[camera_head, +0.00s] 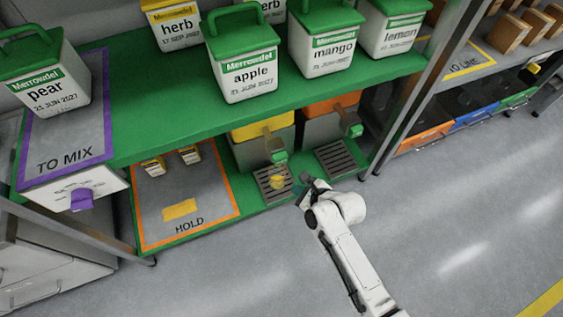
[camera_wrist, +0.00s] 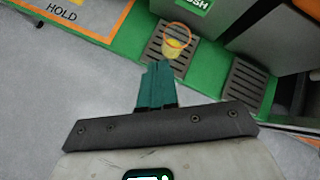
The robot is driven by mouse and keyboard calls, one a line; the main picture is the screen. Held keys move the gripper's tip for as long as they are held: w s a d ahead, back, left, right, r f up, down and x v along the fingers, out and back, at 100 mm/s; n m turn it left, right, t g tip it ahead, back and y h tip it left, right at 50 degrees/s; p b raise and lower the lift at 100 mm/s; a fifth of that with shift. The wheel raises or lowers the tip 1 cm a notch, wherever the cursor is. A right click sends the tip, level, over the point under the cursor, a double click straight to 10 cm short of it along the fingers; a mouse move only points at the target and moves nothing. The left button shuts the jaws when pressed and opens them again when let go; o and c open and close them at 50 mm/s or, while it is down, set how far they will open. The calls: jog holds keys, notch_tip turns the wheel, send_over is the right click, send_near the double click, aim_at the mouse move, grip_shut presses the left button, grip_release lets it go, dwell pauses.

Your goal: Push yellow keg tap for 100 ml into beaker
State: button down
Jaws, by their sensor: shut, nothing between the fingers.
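The yellow keg (camera_head: 262,128) stands on the lower green shelf, a grey body with a yellow top. Its green tap (camera_head: 279,157) sticks out at the front; in the wrist view a green part with partly cut-off "PUSH" lettering (camera_wrist: 194,4) shows at the top edge. A small beaker (camera_head: 277,182) with yellow on it stands on the drip grate below the tap. In the wrist view the beaker (camera_wrist: 175,46) shows an orange rim and lies beyond my fingertips. My gripper (camera_head: 304,181) is shut and empty, in front of the shelf edge, right of the beaker and apart from tap and beaker.
An orange keg (camera_head: 332,105) with its own tap and drip grate (camera_head: 335,159) stands to the right. The HOLD area (camera_head: 210,205) with small boxes lies left. The upper green shelf (camera_head: 180,119) with labelled tubs overhangs the kegs. The floor in front is clear.

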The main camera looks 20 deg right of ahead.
aim_at(281, 163)
jog(key=w+b, duration=0.3)
jog(key=w, duration=0.4)
jog(key=shift+w, duration=0.15)
jog(key=shift+w, duration=0.15)
dwell(1.8)
jog(key=shift+w, duration=0.3)
jog(key=shift+w, duration=0.7)
dwell(1.1)
jog(key=shift+s+r, duration=0.1)
jog(key=shift+s, duration=0.05)
jog(key=shift+s+p, duration=1)
